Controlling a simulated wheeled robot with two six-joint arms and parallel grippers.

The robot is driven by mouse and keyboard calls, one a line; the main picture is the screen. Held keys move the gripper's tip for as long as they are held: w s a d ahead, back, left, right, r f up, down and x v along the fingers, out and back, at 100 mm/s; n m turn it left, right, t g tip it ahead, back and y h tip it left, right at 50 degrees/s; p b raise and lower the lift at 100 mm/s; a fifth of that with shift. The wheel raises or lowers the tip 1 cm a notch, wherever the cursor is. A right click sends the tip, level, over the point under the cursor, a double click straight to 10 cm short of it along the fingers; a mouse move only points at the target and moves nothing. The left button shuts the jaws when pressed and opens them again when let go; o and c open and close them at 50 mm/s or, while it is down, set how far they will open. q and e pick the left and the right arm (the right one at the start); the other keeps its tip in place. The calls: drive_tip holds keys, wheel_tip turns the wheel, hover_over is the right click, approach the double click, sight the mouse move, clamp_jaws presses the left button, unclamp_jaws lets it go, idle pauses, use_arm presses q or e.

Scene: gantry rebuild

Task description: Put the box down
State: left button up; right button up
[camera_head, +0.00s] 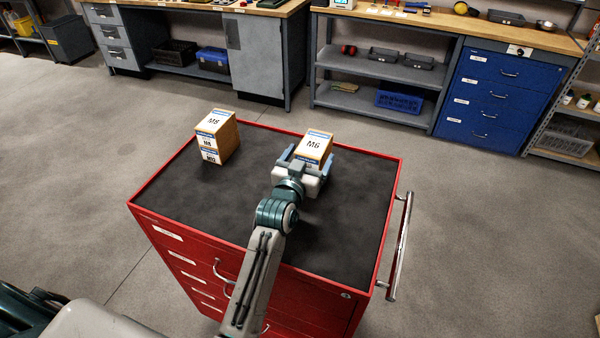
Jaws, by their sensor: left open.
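A cardboard box marked M6 (316,142) is near the back right of the red tool cart's dark top (250,220). My left gripper (307,160) is right at this box, with its jaws open and a finger on either side of it. The gripper hides the lower part of the box, so I cannot see whether its underside touches the top. My right gripper is not in view.
The cart has a raised red rim and a metal handle (401,245) on its right side. The top is clear in front of the boxes and between them. Workbenches with shelves and blue drawers (500,95) stand behind, across open floor.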

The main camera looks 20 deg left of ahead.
use_arm(q)
drive_tip(key=s+b, duration=0.2)
drive_tip(key=s, duration=0.8)
drive_tip(key=shift+s+a+b, duration=0.15)
drive_tip(key=shift+s+b, duration=0.1)
drive_tip(key=shift+b, duration=0.05)
drive_tip(key=shift+o, duration=0.4)
idle(0.9)
